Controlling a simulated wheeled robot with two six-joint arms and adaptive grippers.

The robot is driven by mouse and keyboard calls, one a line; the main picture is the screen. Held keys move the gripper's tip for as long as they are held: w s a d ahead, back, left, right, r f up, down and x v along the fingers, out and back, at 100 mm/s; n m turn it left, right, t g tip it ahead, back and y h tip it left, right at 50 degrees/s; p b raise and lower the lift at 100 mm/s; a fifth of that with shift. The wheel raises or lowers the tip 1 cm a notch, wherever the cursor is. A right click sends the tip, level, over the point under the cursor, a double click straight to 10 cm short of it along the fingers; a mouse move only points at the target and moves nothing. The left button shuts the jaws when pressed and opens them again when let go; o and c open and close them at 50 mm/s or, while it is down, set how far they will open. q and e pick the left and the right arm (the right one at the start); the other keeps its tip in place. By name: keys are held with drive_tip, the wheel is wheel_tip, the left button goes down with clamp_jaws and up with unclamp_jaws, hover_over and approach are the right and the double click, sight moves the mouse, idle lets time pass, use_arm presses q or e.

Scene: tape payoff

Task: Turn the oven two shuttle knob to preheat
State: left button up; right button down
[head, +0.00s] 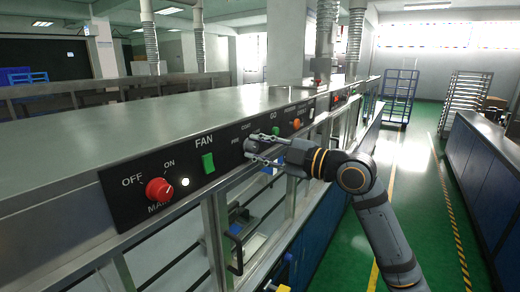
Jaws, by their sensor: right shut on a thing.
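A black control panel (128,190) runs along the front edge of a long steel oven line. My right gripper (253,147) reaches in from the right and is shut on a knob on this panel, between the FAN and GO labels. The fingers largely hide the knob, so I cannot tell which way its pointer faces. Small lettering shows just left of and above the fingers, too small to read surely. My left gripper is not in view.
A red knob (159,190) marked OFF and ON, a lit white lamp (185,182) and a green FAN switch (208,163) sit left of my gripper. A black door handle (234,253) is below. The green aisle floor (415,190) at right is clear.

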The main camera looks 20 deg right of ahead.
drive_tip(key=c, duration=1.3)
unclamp_jaws()
drive_tip(key=shift+r, duration=0.1)
drive_tip(key=shift+c, duration=0.2)
drive_tip(key=o, duration=0.3)
drive_tip(key=shift+w, duration=0.15)
